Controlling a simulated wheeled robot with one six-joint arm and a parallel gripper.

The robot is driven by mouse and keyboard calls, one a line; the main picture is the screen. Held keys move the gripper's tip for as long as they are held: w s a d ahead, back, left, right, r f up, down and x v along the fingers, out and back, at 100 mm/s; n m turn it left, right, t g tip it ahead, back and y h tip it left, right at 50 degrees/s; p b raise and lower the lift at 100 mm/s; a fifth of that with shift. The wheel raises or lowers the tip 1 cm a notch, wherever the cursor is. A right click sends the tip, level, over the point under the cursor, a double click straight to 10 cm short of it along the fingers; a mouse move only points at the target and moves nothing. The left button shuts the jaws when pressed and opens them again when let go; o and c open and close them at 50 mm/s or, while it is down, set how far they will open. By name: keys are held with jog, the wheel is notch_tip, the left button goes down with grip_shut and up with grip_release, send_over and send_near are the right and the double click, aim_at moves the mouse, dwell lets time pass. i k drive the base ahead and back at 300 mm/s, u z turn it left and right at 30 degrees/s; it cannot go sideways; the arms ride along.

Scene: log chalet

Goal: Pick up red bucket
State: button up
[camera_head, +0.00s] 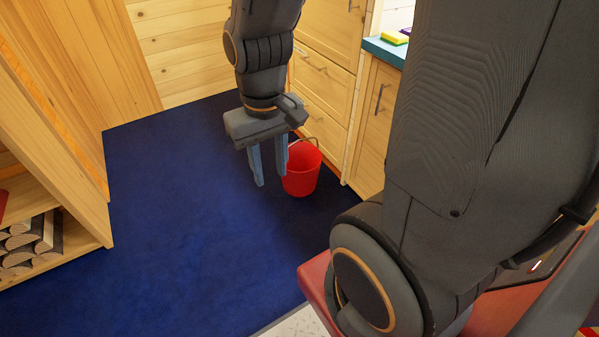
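The red bucket (301,172) stands upright on the dark blue carpet, close to the wooden drawer fronts. Its thin handle arches above the rim and is partly hidden behind my gripper. My gripper (271,178) points down, with its two bluish-grey fingers apart and nothing seen between them. The right finger overlaps the left edge of the bucket in the picture. Whether it touches the bucket I cannot tell.
Wooden cabinets with drawers (322,85) rise behind and right of the bucket. A teal counter (384,50) holds a yellow-green sponge (395,38). A wooden shelf with logs (30,243) stands at left. The blue carpet (170,220) between is clear.

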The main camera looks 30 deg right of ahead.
aim_at(303, 163)
jog(key=z, duration=0.15)
jog(key=k, duration=0.45)
jog(key=z, duration=1.2)
jog(key=i, duration=1.05)
jog(key=u, duration=0.75)
